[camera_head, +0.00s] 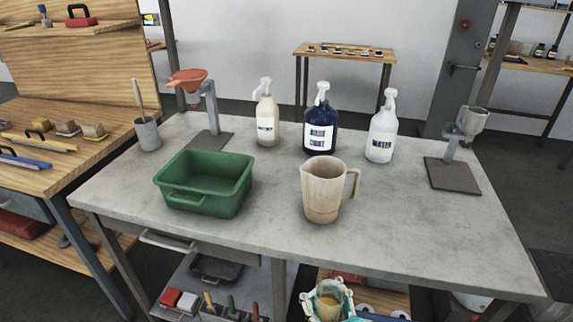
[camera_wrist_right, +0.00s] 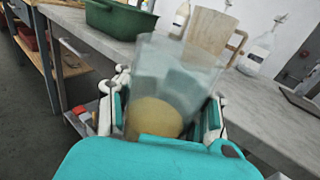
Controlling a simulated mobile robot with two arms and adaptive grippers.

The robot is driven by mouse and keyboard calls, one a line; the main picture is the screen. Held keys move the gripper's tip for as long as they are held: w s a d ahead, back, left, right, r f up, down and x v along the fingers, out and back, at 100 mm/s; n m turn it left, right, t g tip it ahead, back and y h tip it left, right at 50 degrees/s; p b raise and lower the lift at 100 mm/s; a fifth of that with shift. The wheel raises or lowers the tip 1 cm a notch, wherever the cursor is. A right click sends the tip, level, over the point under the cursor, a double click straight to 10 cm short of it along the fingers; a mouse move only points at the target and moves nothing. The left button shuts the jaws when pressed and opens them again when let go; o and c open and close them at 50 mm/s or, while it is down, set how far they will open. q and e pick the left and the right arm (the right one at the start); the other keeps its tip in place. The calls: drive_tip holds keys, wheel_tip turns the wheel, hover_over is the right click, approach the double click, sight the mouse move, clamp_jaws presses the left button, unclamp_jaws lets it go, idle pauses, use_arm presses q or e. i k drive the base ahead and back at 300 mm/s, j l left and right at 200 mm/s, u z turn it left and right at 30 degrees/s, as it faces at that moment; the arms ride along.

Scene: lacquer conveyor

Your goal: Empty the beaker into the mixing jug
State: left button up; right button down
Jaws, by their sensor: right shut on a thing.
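The mixing jug (camera_head: 323,190), beige with a handle on its right, stands upright on the grey table, front centre. It also shows behind the beaker in the right wrist view (camera_wrist_right: 208,30). My right gripper (camera_head: 327,303) is at the bottom of the head view, in front of and below the table's front edge. It is shut around the clear beaker (camera_wrist_right: 172,75), which has yellowish liquid (camera_wrist_right: 153,118) in its lower part. The beaker looks about upright, apart from the jug. My left gripper is not in view.
A green tub (camera_head: 205,182) stands left of the jug. Behind are a cream pump bottle (camera_head: 266,118), a dark blue one (camera_head: 320,125) and a white one labelled WATER (camera_head: 382,130). Stands with an orange funnel (camera_head: 188,79) and a grey cup (camera_head: 473,120) flank them.

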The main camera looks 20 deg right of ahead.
sight(324, 177)
drive_tip(key=k+l+u, duration=0.15)
drive_tip(key=l, duration=0.25)
drive_tip(key=k+l+u, duration=0.15)
drive_tip(key=l, duration=0.3)
drive_tip(key=k+l+u, duration=0.15)
drive_tip(key=l, duration=0.25)
drive_tip(key=k+l+u, duration=0.1)
drive_tip(key=l, duration=0.25)
drive_tip(key=i, duration=0.35)
